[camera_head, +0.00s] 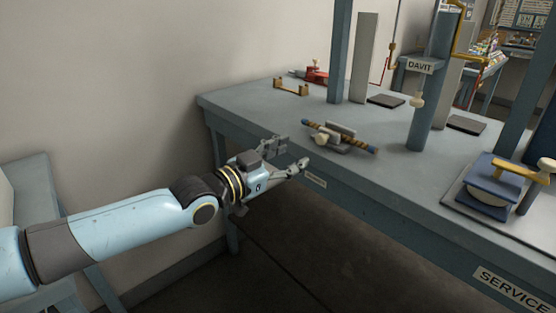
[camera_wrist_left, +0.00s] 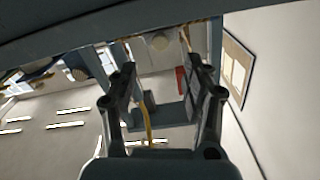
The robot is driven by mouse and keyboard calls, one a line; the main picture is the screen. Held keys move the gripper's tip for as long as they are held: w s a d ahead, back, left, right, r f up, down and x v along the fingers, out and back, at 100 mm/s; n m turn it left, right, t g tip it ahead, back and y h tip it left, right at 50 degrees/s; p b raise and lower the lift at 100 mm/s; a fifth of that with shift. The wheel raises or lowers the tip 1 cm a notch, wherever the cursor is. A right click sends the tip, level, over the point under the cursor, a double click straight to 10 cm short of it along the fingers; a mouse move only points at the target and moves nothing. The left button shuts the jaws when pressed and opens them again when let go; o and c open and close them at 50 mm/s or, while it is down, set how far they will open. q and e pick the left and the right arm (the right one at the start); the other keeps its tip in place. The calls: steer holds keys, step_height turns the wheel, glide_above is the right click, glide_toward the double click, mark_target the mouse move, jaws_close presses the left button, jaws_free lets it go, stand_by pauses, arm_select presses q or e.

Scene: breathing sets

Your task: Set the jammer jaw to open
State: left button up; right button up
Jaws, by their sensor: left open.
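What looks like the jammer is a small grey clamp (camera_head: 341,131) on the table near its front edge. A striped dark-and-yellow rope or rod (camera_head: 359,145) runs through it, and a cream knob (camera_head: 321,140) sits on its near side. I cannot tell whether its jaw is open or shut. My left gripper (camera_head: 290,155) is open and empty at the table's front edge, left of the jammer and apart from it. In the left wrist view its two fingers (camera_wrist_left: 158,60) stand apart with nothing between them. My right gripper is not in view.
The grey table (camera_head: 245,113) has blue-grey posts, including a davit post (camera_head: 434,100) with a label. A small wooden cradle (camera_head: 291,87) and a red tool (camera_head: 316,75) lie at the back left. A blue block device (camera_head: 490,184) stands at the right. Bare tabletop surrounds the jammer.

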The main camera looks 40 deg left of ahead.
arm_select(q)
steer(key=s, duration=0.2)
steer(key=shift+s+a, duration=0.15)
steer(key=shift+s, duration=0.25)
stand_by(0.3)
steer(key=s+f+n+g+y, duration=0.1)
steer(key=s+f+g, duration=0.3)
steer(key=f, duration=0.7)
steer(key=s+d+f+n+g+y, duration=0.1)
steer(key=s+f+g, duration=0.1)
steer(key=s+f, duration=0.75)
steer(key=s+f+n+g+y, duration=0.1)
steer(key=s+f+g, duration=0.2)
steer(key=f, duration=1.1)
steer(key=s+d+f+g, duration=0.1)
steer(key=s+f, duration=0.3)
steer(key=s, duration=0.5)
steer(key=s+d+f+g, duration=0.2)
steer(key=s+f+g, duration=0.2)
steer(key=s, duration=0.5)
steer(key=s+d+f+g, duration=0.2)
steer(key=s+f, duration=0.3)
steer(key=s, duration=0.4)
steer(key=shift+n+g+h, duration=0.3)
steer(key=shift+g, duration=0.3)
steer(key=shift+w+d+f, duration=0.1)
steer(key=shift+w, duration=0.05)
